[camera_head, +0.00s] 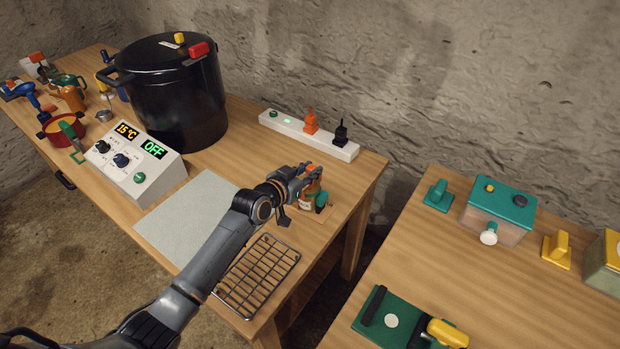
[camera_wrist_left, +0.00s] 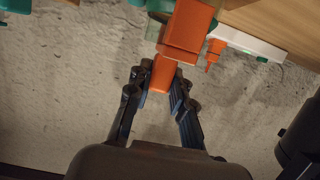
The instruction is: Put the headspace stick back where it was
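My left gripper (camera_head: 303,184) is at the back right part of the left table, over a small jar (camera_head: 312,197) with orange-brown contents and green parts. In the left wrist view, its two fingers (camera_wrist_left: 158,85) are closed around the narrow end of an orange piece (camera_wrist_left: 186,35), which looks like the headspace stick. A bit of this orange piece also shows at the fingertips in the head view (camera_head: 311,168). The rest of it is hidden by the gripper. My right gripper is not in view.
A wire rack (camera_head: 258,275) and a grey mat (camera_head: 190,218) lie near the arm. A white power strip (camera_head: 288,128) with orange and black plugs stands behind. A control box (camera_head: 135,165), a black pot (camera_head: 172,95) and several utensils are left. A gap separates the right table (camera_head: 480,270).

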